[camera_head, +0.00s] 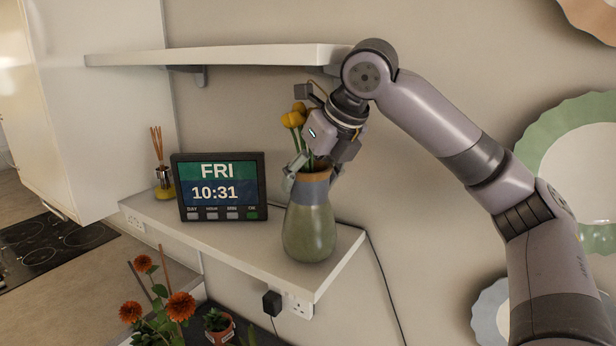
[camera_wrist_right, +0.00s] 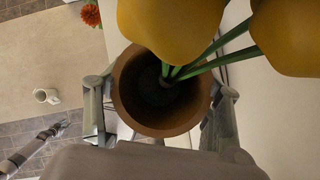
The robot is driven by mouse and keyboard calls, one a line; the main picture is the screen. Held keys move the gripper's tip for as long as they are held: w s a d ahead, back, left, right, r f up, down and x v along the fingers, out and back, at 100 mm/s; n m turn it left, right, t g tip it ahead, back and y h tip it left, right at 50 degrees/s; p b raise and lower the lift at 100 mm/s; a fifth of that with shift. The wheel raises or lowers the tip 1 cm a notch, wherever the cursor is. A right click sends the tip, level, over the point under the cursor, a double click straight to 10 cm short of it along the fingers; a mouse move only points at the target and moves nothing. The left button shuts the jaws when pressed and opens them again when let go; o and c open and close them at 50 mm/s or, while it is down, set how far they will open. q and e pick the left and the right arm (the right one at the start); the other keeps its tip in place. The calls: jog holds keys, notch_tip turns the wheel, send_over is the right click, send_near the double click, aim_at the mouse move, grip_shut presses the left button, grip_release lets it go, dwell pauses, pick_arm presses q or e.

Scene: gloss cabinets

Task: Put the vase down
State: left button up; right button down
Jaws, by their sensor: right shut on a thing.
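The vase (camera_head: 309,226) is green below with a grey band and a brown rim, and holds yellow flowers (camera_head: 294,118). It stands upright at the right part of the lower white shelf (camera_head: 240,246); its base appears to be on or just above the surface. My right gripper (camera_head: 312,180) comes from above and is shut on the vase's neck. In the right wrist view, the brown vase mouth (camera_wrist_right: 124,92) lies between the fingers, with green stems and large yellow blooms (camera_wrist_right: 172,28) over it. My left gripper is not seen in the head view.
A digital clock (camera_head: 219,187) stands left of the vase, with a reed diffuser (camera_head: 163,178) beyond it. An upper shelf (camera_head: 220,56) runs above. Orange flowers (camera_head: 180,306) stand below. A plug and cable (camera_head: 272,303) hang under the shelf. Plates (camera_head: 580,145) are on the right wall.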

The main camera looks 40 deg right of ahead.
jog(key=shift+s+f, duration=0.15)
jog(key=shift+f, duration=0.1)
jog(key=c, duration=0.9)
grip_release()
jog(key=shift+f, duration=0.25)
jog(key=o, duration=0.4)
jog(key=shift+s+r, duration=0.1)
jog(key=shift+o, duration=0.3)
jog(key=shift+r, duration=0.1)
